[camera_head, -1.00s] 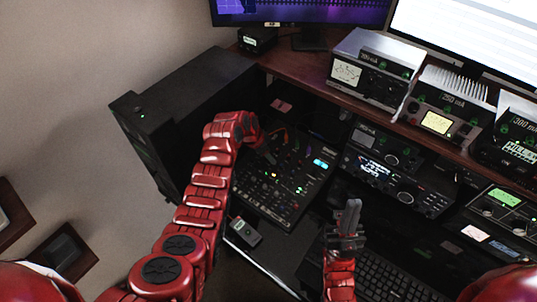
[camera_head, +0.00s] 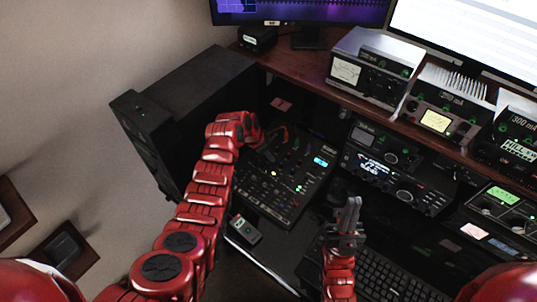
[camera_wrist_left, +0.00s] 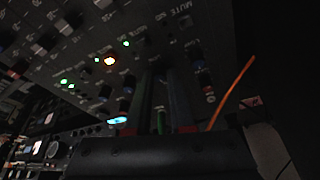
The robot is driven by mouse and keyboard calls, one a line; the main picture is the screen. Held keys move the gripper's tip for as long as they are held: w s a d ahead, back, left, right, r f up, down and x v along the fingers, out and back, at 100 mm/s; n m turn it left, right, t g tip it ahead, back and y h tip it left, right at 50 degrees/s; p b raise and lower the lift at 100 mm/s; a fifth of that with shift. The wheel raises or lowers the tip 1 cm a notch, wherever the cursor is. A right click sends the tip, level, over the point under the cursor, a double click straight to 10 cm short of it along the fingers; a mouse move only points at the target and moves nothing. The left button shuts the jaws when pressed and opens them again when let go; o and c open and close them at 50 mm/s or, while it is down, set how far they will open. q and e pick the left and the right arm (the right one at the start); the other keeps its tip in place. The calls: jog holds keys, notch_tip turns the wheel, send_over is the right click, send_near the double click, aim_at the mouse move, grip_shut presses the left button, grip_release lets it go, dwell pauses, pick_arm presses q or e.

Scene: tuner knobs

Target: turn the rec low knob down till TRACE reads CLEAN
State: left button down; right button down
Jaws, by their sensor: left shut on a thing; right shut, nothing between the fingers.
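The mixer panel (camera_head: 305,188) with small knobs and lit buttons lies at the centre of the head view. It fills much of the left wrist view (camera_wrist_left: 85,45). My left gripper (camera_head: 266,152) reaches down onto its far left part. In the left wrist view its dark fingers (camera_wrist_left: 161,72) are shut on a small knob, mostly hidden between the tips. I cannot read that knob's label. My right gripper (camera_head: 351,210) is shut and empty, pointing up in front of the panel. I cannot find a readable TRACE word; the panel's small cyan display (camera_head: 320,161) is too small to read.
A black case (camera_head: 185,110) stands left of the panel. A radio (camera_head: 398,168) and meter units (camera_head: 375,70) stand to the right. A keyboard (camera_head: 385,278) is beside my right gripper. A small handheld device (camera_head: 244,230) lies at the panel's near edge. An orange cable (camera_wrist_left: 232,90) runs close by my left fingers.

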pick_arm(q)
jog(key=n, duration=0.3)
jog(key=shift+s+t+y, duration=0.1)
jog(key=shift+t+y, duration=0.2)
jog(key=shift+t, duration=0.1)
jog(key=shift+f+n, duration=0.15)
jog(key=shift+n, duration=0.75)
jog(key=shift+n+t+y+b, duration=0.5)
jog(key=shift+n+y+b, duration=0.25)
jog(key=shift+n, duration=1.25)
jog(key=c, duration=0.8)
grip_release()
jog(key=shift+r, duration=0.2)
